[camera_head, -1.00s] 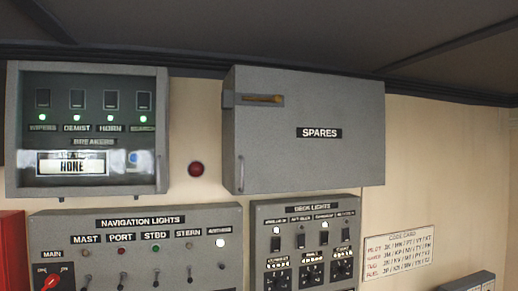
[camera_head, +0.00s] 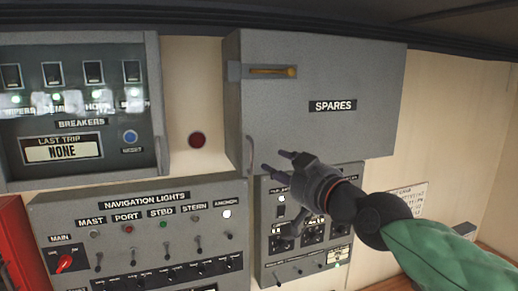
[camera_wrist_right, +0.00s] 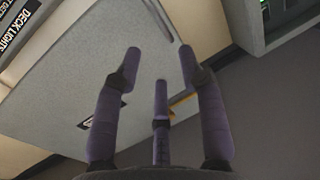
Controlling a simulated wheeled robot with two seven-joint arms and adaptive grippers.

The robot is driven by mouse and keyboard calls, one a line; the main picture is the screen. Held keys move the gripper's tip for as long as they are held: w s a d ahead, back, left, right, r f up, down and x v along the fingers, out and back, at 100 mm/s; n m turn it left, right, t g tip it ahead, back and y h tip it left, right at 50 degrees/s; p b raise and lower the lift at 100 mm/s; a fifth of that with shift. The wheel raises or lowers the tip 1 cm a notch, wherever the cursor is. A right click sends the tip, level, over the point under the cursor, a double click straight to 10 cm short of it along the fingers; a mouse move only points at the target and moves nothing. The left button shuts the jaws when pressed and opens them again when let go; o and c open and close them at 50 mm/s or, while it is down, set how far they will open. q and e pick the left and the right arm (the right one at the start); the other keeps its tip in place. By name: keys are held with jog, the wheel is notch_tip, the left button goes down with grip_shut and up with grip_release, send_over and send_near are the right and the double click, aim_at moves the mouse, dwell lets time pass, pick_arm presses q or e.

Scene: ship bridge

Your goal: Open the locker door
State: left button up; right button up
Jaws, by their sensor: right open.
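The grey locker (camera_head: 330,65) labelled SPARES hangs on the wall, and its door is shut. An orange latch (camera_head: 270,71) lies level in a recess at the door's upper left. A slim upright handle (camera_head: 249,155) is at the lower left edge. My right gripper (camera_head: 276,161) is open and empty, just right of the handle and apart from it. In the right wrist view the open fingers (camera_wrist_right: 160,65) spread before the grey door (camera_wrist_right: 115,45). The handle (camera_wrist_right: 159,18) shows beyond their tips, and the orange latch (camera_wrist_right: 183,100) is partly hidden between the fingers. My left gripper is out of view.
The breaker box (camera_head: 155,100) with a glass front is left of the locker. A red button (camera_head: 197,139) is on the wall between them. The navigation lights panel (camera_head: 85,212) and deck lights panel (camera_head: 265,235) sit below, the latter partly behind my right arm.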

jog(key=p, duration=0.1)
send_near(256, 156)
jog(key=w+a, duration=0.1)
jog(key=w+a+r, duration=0.1)
jog(key=a, duration=0.1)
jog(key=w+a+r, duration=0.1)
jog(key=w+a, duration=0.1)
jog(key=shift+s, duration=0.1)
jog(key=shift+c, duration=0.3)
jog(key=shift+f, duration=0.1)
grip_shut()
